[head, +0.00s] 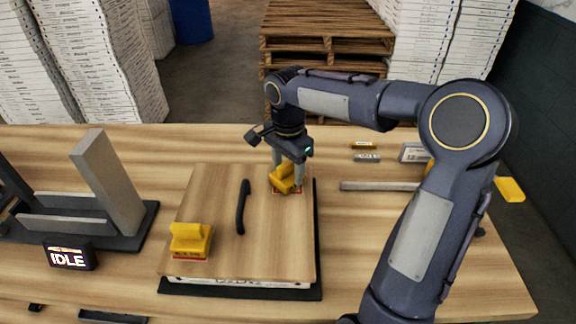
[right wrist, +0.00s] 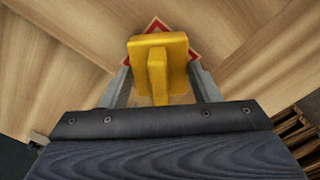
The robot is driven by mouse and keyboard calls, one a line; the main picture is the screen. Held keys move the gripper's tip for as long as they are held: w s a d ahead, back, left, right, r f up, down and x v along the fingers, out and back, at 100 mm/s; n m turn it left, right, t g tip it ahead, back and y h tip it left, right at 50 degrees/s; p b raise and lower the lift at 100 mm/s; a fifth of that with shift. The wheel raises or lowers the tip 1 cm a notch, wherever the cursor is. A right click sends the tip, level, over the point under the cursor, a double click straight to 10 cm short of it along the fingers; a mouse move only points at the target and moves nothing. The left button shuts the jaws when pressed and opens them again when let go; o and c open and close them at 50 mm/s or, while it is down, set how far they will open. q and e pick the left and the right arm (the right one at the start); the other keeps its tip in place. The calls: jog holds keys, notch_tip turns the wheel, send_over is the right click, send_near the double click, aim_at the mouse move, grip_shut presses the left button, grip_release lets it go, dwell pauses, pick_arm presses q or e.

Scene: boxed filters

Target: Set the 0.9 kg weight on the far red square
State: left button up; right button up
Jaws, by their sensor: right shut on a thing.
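A yellow weight (head: 284,181) is between the fingers of my right gripper (head: 288,172), at the far right corner of the wooden board (head: 215,195). In the right wrist view the weight (right wrist: 175,48) shows its raised grip between the two grey fingers. The far red square (head: 291,191) is partly hidden under it; its red border also shows in the right wrist view (right wrist: 156,24). I cannot tell whether the weight touches the board. A second yellow weight (head: 190,240) stands at the board's near left corner, over a red mark. My left gripper is not seen.
A black handle (head: 242,207) stands up from the board's middle. A grey fixture (head: 107,185) and an IDLE display (head: 68,255) are to the left. A grey bar (head: 380,186) and small labelled blocks (head: 366,157) lie to the right. Pallets (head: 325,40) stand behind the table.

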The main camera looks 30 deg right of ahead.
jog(key=o, duration=1.2)
jog(key=shift+f, duration=0.15)
jog(key=o, duration=0.5)
